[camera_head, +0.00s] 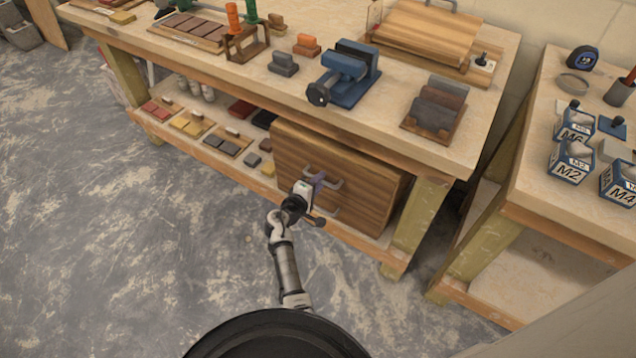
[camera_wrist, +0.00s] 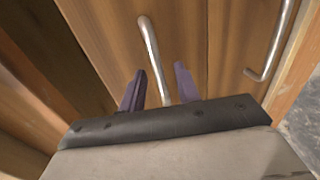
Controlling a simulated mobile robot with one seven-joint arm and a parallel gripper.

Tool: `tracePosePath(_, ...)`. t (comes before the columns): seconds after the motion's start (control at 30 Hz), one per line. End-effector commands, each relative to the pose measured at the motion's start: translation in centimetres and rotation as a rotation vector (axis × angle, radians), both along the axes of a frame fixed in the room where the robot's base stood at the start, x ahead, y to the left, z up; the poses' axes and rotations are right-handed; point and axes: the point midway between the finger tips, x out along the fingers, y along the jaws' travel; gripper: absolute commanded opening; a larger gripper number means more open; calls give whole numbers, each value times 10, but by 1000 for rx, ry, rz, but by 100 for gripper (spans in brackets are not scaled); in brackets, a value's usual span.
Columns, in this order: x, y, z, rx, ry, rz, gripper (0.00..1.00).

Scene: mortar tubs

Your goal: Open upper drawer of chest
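The wooden chest (camera_head: 360,195) stands on the lower shelf of the workbench. Its front bears two metal bar handles, one above the other. My gripper (camera_head: 314,188) is at the chest front by the upper handle (camera_head: 334,183). In the wrist view, the two purple fingers of my gripper (camera_wrist: 160,78) are apart, with the upper handle (camera_wrist: 148,42) running between them. A gap shows on each side of the bar. The lower handle (camera_wrist: 270,50) is to the right in that view. The handle's near end is hidden behind my gripper body. The drawers look shut.
The workbench top (camera_head: 330,110) overhangs the chest and carries a blue vise (camera_head: 345,75). A bench leg (camera_head: 415,225) stands right of the chest. Small blocks and trays lie left of it on the shelf. The floor (camera_head: 150,240) in front is clear.

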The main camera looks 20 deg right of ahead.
Motion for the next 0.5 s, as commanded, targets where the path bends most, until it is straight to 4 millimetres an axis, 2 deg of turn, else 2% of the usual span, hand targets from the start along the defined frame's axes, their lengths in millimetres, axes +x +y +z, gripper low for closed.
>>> tracePosePath(0.1,0,0,0,0,0,0,31)
tracePosePath(0.33,0,0,0,1,-1,0,1)
tracePosePath(0.5,0,1,0,0,0,0,0)
